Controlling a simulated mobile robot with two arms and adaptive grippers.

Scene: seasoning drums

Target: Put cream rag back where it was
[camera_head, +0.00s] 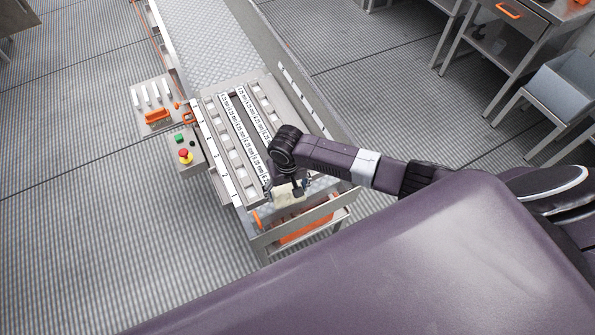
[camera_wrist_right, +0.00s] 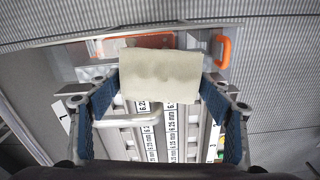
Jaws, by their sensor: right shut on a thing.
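The cream rag (camera_wrist_right: 161,76) is held between the two blue-padded fingers of my right gripper (camera_wrist_right: 160,100) in the right wrist view. In the head view the cream rag (camera_head: 285,197) shows just under my right gripper (camera_head: 287,190), near the front end of the metal machine (camera_head: 222,203). The rag looks like a folded or bunched cloth, and it hides part of the labelled strips behind it. I cannot tell from these views whether it touches the machine. My left gripper is in neither view.
Labelled strips (camera_head: 238,132) run along the machine top. A side panel with a red button (camera_head: 184,154) stands at its left, near an orange-handled tray (camera_head: 157,116). An orange item (camera_head: 305,230) lies on the shelf below. A grey bin (camera_head: 566,84) stands on a bench at right.

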